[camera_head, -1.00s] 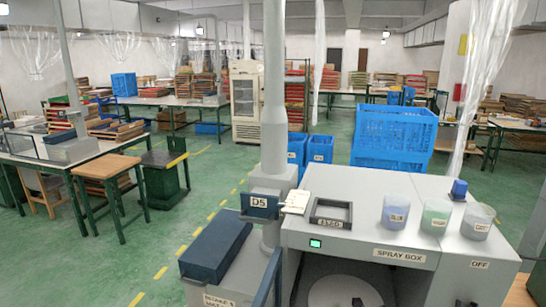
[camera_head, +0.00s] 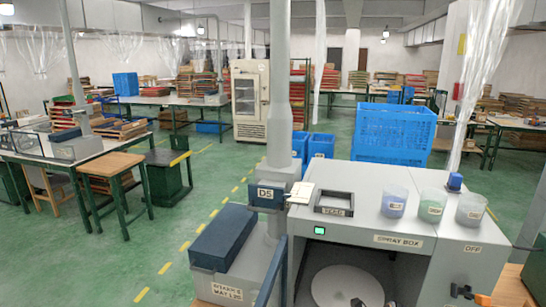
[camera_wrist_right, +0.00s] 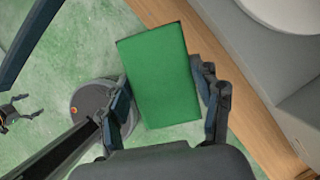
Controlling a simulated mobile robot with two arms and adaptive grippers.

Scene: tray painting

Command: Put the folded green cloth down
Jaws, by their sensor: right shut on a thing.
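In the right wrist view, the folded green cloth (camera_wrist_right: 160,75) is a flat green rectangle, slightly tilted. My right gripper (camera_wrist_right: 168,95) is shut on it, with one finger on each side. The cloth is held in front of the palm, over the green floor and the edge of a wooden surface. My left gripper (camera_wrist_right: 28,106) shows small at the left edge of the same view, its fingers apart and nothing visible between them. The cloth cannot be made out in the head view.
The spray box (camera_head: 399,241) stands at the lower right, with a white round turntable (camera_head: 347,287) inside. Several cups and a small dark tray (camera_head: 334,204) are on top. A dark blue box (camera_head: 224,237) is to the left. A wooden edge (camera_wrist_right: 245,90) borders the cloth's right side.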

